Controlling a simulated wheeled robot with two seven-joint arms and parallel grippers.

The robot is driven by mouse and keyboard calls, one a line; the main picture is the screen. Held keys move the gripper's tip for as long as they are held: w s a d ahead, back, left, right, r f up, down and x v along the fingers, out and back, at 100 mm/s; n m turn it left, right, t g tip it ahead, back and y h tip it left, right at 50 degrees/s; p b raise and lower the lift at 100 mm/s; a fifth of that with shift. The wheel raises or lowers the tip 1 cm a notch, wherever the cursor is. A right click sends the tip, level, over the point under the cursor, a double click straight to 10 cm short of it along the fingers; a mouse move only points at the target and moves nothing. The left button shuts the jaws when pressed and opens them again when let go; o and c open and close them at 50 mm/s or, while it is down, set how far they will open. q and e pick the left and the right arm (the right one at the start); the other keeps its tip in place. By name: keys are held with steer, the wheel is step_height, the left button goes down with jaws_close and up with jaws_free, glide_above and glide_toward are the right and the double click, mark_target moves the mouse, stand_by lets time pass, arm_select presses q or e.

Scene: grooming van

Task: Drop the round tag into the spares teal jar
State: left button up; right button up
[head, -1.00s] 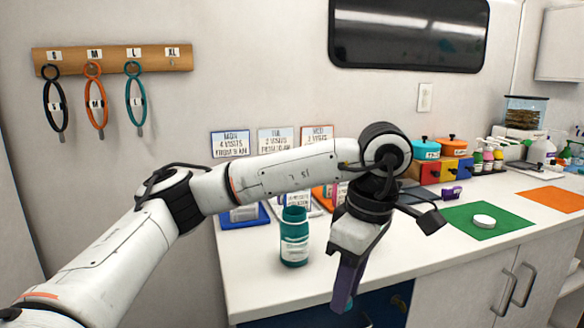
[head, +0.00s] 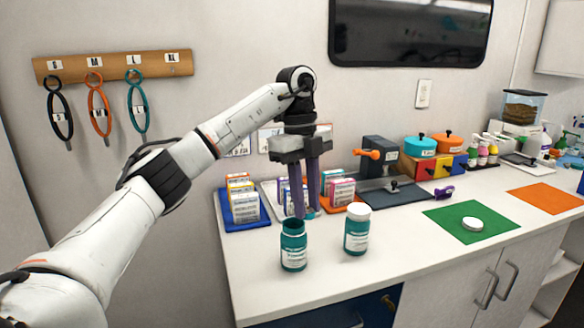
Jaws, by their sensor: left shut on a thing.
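My left gripper (head: 305,211) points down with its purple fingers just above and behind the open teal jar (head: 294,250). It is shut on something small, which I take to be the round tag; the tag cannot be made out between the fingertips. The open jar stands upright near the counter's front, its mouth uncovered. A second teal jar (head: 357,234) with a white lid stands to its right. The jar labels are too small to read. My right gripper is not in view.
Blue (head: 245,219) and orange trays with small boxes stand behind the jars. A white lid (head: 472,223) lies on a green mat (head: 447,222) to the right. A dark press with an orange handle (head: 368,154) stands behind. The front counter right of the jars is clear.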

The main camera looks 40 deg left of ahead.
arm_select(q)
steer(key=a+r+n+t+p, duration=0.1)
steer(key=a+r+n+p, duration=0.2)
steer(key=n, duration=0.6)
step_height(320, 180, down, 6)
steer(key=a, duration=0.1)
steer(key=shift+a+b, duration=0.25)
steer(key=shift+b, duration=0.05)
steer(key=shift+w, duration=0.1)
stand_by(0.8)
steer(key=o, duration=1.1)
step_height(320, 180, up, 6)
stand_by(0.5)
